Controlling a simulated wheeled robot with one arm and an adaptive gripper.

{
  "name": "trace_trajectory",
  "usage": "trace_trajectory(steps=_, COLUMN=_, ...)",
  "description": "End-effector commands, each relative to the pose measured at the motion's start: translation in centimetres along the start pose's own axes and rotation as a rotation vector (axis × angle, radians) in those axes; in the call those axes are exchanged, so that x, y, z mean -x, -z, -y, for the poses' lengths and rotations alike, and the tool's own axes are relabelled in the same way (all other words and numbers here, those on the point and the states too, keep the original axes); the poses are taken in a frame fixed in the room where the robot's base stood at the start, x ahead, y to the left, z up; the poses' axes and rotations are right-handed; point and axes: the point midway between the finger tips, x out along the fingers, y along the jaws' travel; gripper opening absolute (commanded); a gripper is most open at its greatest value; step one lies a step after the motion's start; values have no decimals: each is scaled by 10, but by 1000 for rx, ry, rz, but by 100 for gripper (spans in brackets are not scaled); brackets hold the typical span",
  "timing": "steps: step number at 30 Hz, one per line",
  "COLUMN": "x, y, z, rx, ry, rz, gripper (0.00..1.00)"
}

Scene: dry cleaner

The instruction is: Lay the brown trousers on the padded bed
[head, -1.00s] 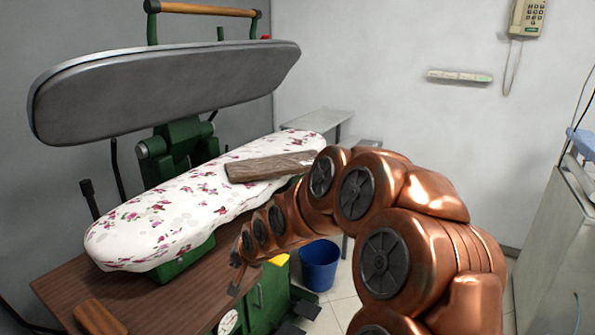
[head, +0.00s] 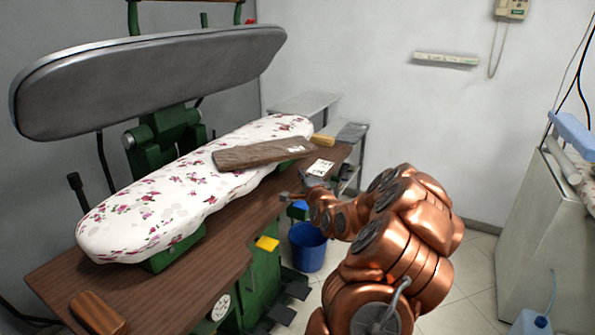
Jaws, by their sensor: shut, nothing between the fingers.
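The brown trousers (head: 262,153) lie folded flat across the far half of the padded bed (head: 160,212), which has a white cover with a pink floral print. Their right end reaches to or slightly over the bed's right edge. My gripper (head: 284,197) is small in the head view, in front of the bed's front edge over the wooden table. It is shut and empty, apart from the trousers. Its fingertips are too small to show in detail.
The grey upper press plate (head: 150,75) stands raised over the bed. The wooden table (head: 95,283) holds a brown block (head: 97,313) at its near left. A blue bucket (head: 308,247) stands on the floor below my arm. A white cabinet (head: 540,235) is at right.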

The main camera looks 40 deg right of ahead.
Motion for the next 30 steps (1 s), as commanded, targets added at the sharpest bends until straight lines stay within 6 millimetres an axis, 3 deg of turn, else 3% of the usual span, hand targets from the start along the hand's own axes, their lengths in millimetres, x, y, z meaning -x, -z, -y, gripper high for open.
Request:
trace_trajectory(steps=22, x=-90, y=-2, z=2, rx=5, ry=-1, rz=3, gripper=0)
trace_trajectory(steps=30, x=-111, y=-26, z=1, rx=5, ry=-3, rz=4, gripper=0)
